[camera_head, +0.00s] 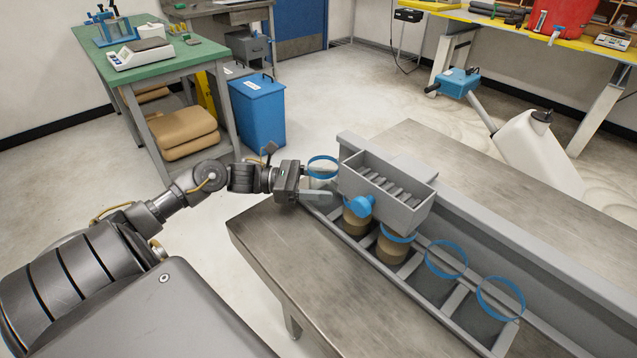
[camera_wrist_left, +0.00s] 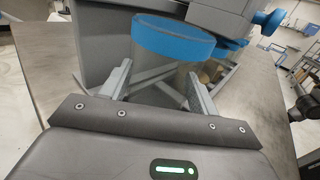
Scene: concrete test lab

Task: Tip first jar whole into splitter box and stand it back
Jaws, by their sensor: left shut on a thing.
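My left gripper (camera_head: 318,186) is shut on a clear jar with a blue rim (camera_head: 323,160), at the far left end of the rack. The jar is upright, and its see-through wall shows no brown fill. In the left wrist view the blue rim (camera_wrist_left: 172,38) stands above the two fingers (camera_wrist_left: 160,84). I cannot tell whether its base touches the rack. The grey splitter box (camera_head: 412,217), with slats inside and a blue knob (camera_head: 361,207), is just right of the jar. My right gripper is not in view.
Below the box, two jars (camera_head: 355,222) (camera_head: 393,250) hold brown material. Two empty-looking, blue-rimmed jars (camera_head: 446,258) (camera_head: 500,297) stand farther right in the rack. The metal bench (camera_head: 290,240) is clear in front. A white canister (camera_head: 540,150) stands behind.

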